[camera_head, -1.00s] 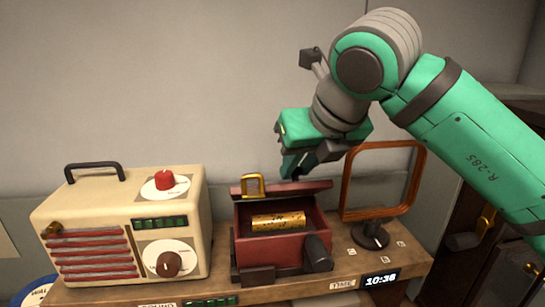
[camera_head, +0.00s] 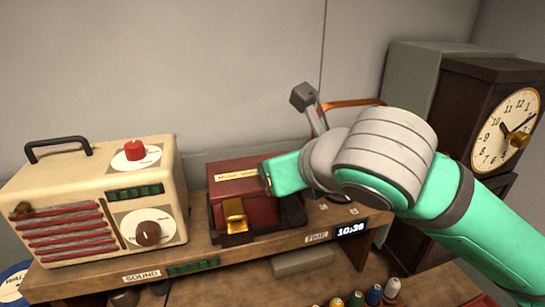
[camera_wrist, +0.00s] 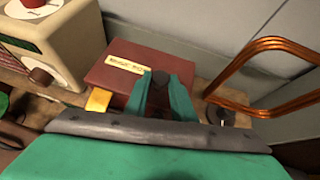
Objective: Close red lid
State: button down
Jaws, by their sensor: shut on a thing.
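The dark red box (camera_head: 262,213) stands on a wooden shelf, with its red lid (camera_head: 228,172) down over the top. The lid carries a pale label and also shows in the wrist view (camera_wrist: 112,79). A gold clasp (camera_head: 235,215) hangs at the front. My gripper (camera_head: 266,178) is at the lid's right edge. In the wrist view, its two teal fingers (camera_wrist: 164,82) reach over that edge, with a dark round part between them. The exact contact is hard to see. The inside of the box is hidden.
A cream radio (camera_head: 100,205) stands close to the box's left. A copper-coloured loop (camera_wrist: 265,60) on a dark stand is to the right in the wrist view. A clock (camera_head: 505,130) stands at far right. Several spools (camera_head: 373,296) sit below the shelf.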

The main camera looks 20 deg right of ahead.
jog(key=shift+s+a+f, duration=0.1)
jog(key=shift+s+f, duration=0.15)
jog(key=shift+f, duration=0.35)
jog(key=c, duration=1.5)
grip_release()
jog(key=v, duration=1.1)
jog(key=shift+r, duration=0.25)
jog(key=shift+w, duration=0.1)
